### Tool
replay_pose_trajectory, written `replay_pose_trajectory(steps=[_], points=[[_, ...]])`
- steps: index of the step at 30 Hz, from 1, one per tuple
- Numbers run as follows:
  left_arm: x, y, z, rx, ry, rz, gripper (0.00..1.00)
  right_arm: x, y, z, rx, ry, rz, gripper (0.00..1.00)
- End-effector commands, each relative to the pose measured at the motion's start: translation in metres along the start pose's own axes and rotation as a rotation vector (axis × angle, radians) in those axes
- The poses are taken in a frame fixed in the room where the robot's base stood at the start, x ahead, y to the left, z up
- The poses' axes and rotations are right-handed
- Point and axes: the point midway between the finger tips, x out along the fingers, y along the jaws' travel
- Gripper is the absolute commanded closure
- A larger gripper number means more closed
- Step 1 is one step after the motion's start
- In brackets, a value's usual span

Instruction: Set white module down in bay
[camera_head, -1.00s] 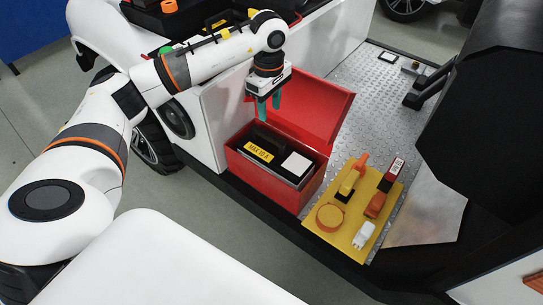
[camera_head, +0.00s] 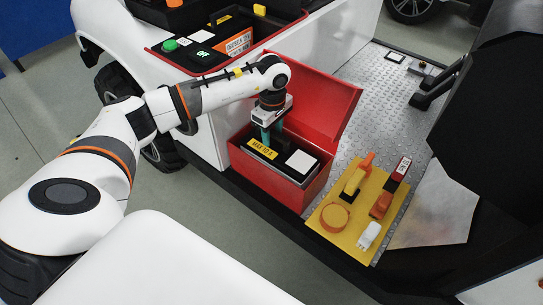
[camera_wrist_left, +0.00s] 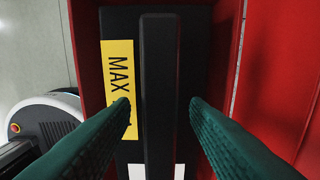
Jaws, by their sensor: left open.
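My left gripper (camera_head: 267,136) is open and points down into the open red box (camera_head: 300,193). In the left wrist view its teal fingers (camera_wrist_left: 158,103) stand on either side of a raised black bar (camera_wrist_left: 158,60), with gaps to both sides. The bar runs along a dark unit that has a yellow label (camera_head: 262,149) reading MAX and a white square patch (camera_head: 301,161). A small white piece (camera_head: 369,236) lies on the yellow board beside the box. I cannot tell which white item is the module. My right gripper is out of view.
The red lid (camera_head: 325,112) stands open behind the gripper. The yellow board (camera_head: 333,243) holds several orange, yellow and red pieces. A black console with a green button (camera_head: 169,45) sits at the back left. The metal floor (camera_head: 385,110) behind the board is mostly clear.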

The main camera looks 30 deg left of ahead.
Motion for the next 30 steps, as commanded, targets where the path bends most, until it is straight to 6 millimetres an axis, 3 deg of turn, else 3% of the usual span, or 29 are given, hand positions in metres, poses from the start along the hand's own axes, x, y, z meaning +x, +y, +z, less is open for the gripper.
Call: replay_pose_trajectory(steps=[4, 11, 30], points=[[-0.0010, -0.0002, -0.0002, 0.000, 0.000, -0.001, 0.61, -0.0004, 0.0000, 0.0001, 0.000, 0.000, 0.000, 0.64], [-0.0013, -0.0002, -0.0002, 0.000, 0.001, -0.001, 0.99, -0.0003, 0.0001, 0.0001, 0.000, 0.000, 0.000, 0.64], [-0.0017, -0.0004, -0.0002, 0.000, 0.001, -0.001, 1.00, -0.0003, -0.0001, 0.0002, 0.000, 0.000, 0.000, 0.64]])
